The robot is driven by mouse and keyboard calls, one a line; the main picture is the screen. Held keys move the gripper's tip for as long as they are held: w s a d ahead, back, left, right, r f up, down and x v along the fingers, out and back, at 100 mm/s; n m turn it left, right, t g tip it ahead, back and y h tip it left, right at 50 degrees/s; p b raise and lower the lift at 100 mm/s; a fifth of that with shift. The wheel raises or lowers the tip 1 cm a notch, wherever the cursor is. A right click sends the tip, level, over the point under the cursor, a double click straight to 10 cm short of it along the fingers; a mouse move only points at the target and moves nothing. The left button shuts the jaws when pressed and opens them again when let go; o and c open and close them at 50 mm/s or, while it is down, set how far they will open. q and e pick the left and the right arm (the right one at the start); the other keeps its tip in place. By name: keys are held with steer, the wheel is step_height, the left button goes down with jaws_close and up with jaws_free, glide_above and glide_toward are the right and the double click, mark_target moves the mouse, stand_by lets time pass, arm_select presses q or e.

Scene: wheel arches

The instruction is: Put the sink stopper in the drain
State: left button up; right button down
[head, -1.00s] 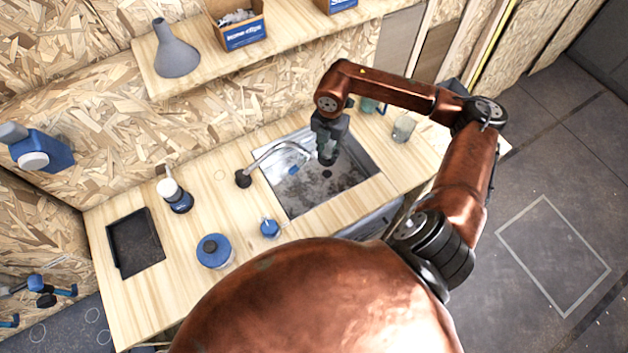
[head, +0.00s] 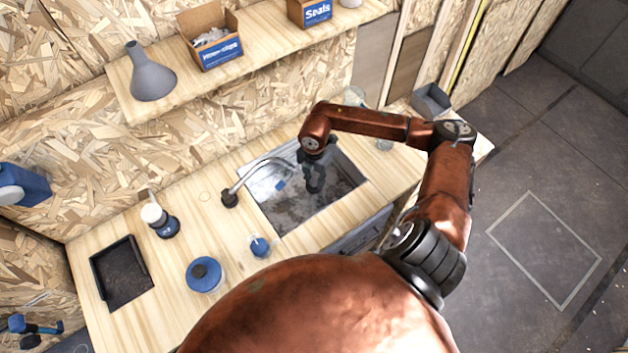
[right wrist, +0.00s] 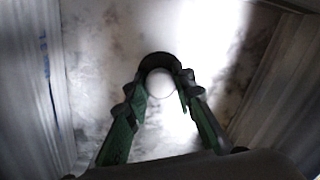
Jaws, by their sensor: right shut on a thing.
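The steel sink (head: 287,214) is set into the wooden counter, with a stained floor. My right gripper (head: 315,188) reaches down into the basin, pointing at its floor. In the right wrist view the green-edged fingers (right wrist: 160,98) are closed on a small round thing with a dark rim and pale middle, which looks like the sink stopper (right wrist: 159,62). The head view hides the stopper behind the gripper. The drain is not visible in either view now, so I cannot tell whether the stopper is over it or touching the floor. My left gripper is out of view.
The curved faucet (head: 250,178) arches over the basin's left side, close to my right gripper.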

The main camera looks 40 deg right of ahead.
mark_target(314, 181)
steer(key=c, duration=1.7)
jaws_free()
steer(key=shift+o, duration=0.2)
step_height(314, 181, up, 12)
steer(key=shift+r+p, duration=0.15)
steer(key=shift+p, duration=0.25)
